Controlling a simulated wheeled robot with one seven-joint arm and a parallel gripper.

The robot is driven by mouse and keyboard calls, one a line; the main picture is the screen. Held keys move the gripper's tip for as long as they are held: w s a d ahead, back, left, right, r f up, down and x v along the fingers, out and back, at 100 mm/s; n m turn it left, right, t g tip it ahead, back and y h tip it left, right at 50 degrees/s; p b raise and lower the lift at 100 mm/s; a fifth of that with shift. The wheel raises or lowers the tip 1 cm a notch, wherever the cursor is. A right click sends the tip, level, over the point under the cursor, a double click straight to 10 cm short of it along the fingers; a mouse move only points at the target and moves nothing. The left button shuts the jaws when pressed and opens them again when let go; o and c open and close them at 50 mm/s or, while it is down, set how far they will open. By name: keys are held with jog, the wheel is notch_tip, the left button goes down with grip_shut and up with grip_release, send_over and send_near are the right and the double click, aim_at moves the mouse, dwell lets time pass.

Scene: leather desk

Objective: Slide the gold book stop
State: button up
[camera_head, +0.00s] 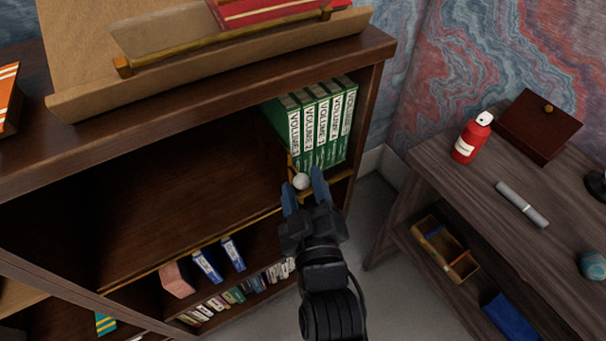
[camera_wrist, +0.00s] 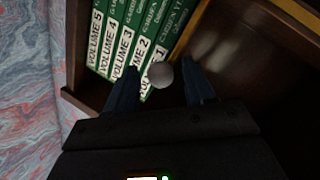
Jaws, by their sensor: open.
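The gold book stop (camera_head: 291,169) stands at the left end of a row of green volumes (camera_head: 318,125) on the shelf, mostly hidden behind its pale round knob (camera_head: 301,181) and the books. In the wrist view the gold edge (camera_wrist: 190,28) runs beside Volume 1, and the knob (camera_wrist: 160,74) sits between my fingers. My gripper (camera_head: 305,185) is open, with one blue finger on each side of the knob. I cannot tell whether either finger touches it.
The shelf (camera_head: 185,205) left of the book stop is bare. The bookcase's right side wall (camera_head: 370,112) stands beyond the volumes. Smaller books line the lower shelf. A desk (camera_head: 465,195) with a red bottle (camera_head: 470,140) and a wooden box (camera_head: 537,125) stands at right.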

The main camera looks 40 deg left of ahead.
jog(key=shift+x, duration=0.9)
grip_shut()
